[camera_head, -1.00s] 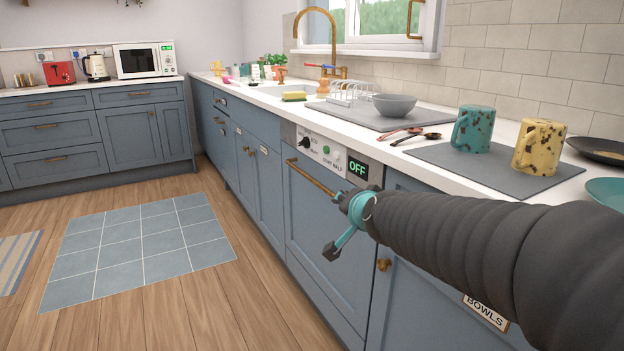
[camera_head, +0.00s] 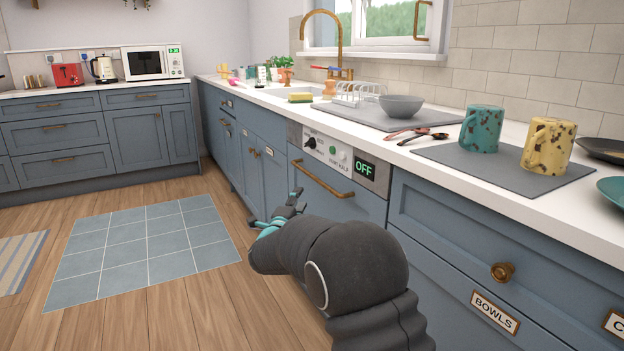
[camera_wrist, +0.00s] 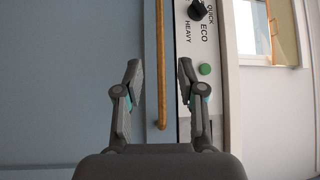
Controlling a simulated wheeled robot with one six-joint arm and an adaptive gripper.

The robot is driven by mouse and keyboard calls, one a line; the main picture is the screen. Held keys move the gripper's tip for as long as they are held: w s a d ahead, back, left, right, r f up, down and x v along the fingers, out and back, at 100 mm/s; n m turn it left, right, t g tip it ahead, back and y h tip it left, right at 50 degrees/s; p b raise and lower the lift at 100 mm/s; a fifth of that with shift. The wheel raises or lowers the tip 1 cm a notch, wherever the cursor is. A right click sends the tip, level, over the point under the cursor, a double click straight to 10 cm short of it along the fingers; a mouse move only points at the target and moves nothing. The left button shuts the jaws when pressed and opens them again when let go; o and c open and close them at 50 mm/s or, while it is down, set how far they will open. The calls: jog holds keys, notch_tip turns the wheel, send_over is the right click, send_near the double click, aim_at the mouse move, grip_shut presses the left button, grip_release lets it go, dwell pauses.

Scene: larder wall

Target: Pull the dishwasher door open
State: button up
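The dishwasher has a blue panelled door (camera_head: 372,206) below a grey control strip (camera_head: 330,151) with a dial, a green button and an "OFF" display. Its door looks shut, flush with the cabinets. A brass bar handle (camera_head: 320,180) runs along the door's top. In the head view my gripper (camera_head: 280,210) is in front of the door, lower than the handle and to its left. In the wrist view my gripper (camera_wrist: 160,80) is open and empty, with the handle (camera_wrist: 161,60) lined up between its fingers. Contact cannot be seen. My arm hides the lower door.
The worktop (camera_head: 440,178) above holds a teal mug (camera_head: 482,130), a yellow mug (camera_head: 546,146) and a grey bowl (camera_head: 401,107). A "BOWLS" drawer (camera_head: 440,225) with a brass knob is at the right. The floor left of my arm is clear around a blue tiled mat (camera_head: 145,245).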

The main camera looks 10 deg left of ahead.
aim_at(312, 178)
jog(key=p+x, duration=0.2)
jog(key=x, duration=1.1)
jog(key=shift+w+d, duration=0.15)
jog(key=shift+w, duration=0.15)
grip_shut()
